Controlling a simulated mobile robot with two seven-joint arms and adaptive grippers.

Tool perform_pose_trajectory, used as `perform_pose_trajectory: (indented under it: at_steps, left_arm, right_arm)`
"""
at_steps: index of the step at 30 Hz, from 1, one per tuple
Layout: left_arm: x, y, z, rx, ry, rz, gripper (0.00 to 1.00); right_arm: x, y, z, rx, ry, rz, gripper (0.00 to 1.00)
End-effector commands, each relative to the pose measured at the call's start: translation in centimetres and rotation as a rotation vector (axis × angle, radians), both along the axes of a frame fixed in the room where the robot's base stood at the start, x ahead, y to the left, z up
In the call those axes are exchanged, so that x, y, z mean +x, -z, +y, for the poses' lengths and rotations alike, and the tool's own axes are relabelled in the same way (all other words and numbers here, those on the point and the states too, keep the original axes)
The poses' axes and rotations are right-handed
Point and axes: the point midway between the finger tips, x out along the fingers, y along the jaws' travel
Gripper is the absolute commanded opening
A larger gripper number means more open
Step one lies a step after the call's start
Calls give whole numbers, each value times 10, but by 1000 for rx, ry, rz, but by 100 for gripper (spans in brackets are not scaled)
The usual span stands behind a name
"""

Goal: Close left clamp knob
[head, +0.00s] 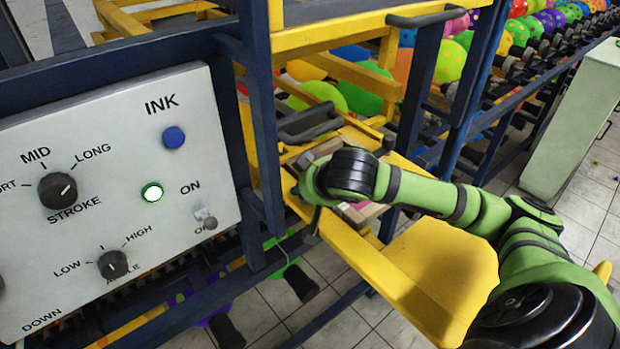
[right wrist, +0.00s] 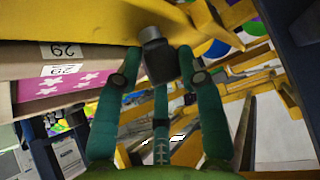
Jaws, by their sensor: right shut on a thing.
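The left clamp knob (right wrist: 158,60) is dark with a grey metallic end. It sits at the yellow frame in the right wrist view, between the fingertips of my right gripper (right wrist: 161,68), which is shut on it. In the head view my right gripper (head: 306,182) is at the yellow frame beside the control panel. The gripper hides most of the knob there, so its exact turn cannot be told. My left gripper is not in view.
A white control panel (head: 115,190) with knobs and a lit green button (head: 152,192) stands at the left. Blue posts (head: 262,110) and a yellow tray (head: 440,270) surround my right arm. A pink starred block (right wrist: 50,85) lies beside the knob. Colourful balloons fill racks behind.

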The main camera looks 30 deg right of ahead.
Motion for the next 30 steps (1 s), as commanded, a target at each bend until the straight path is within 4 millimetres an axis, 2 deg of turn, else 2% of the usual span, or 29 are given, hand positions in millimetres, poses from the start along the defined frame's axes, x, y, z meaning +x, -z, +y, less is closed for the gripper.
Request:
perform_pose_trajectory:
  at_steps: [1,21,22,23,30]
  left_arm:
    - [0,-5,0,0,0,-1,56]
    - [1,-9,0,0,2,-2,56]
    - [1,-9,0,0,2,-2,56]
    - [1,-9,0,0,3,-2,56]
    - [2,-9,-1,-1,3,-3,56]
  right_arm:
    - [3,-8,3,8,11,-18,6]
    - [3,-7,1,2,74,-20,6]
    - [3,-7,1,2,74,-20,47]
    - [3,-7,1,1,74,-20,56]
    - [2,-3,0,-1,75,-10,56]
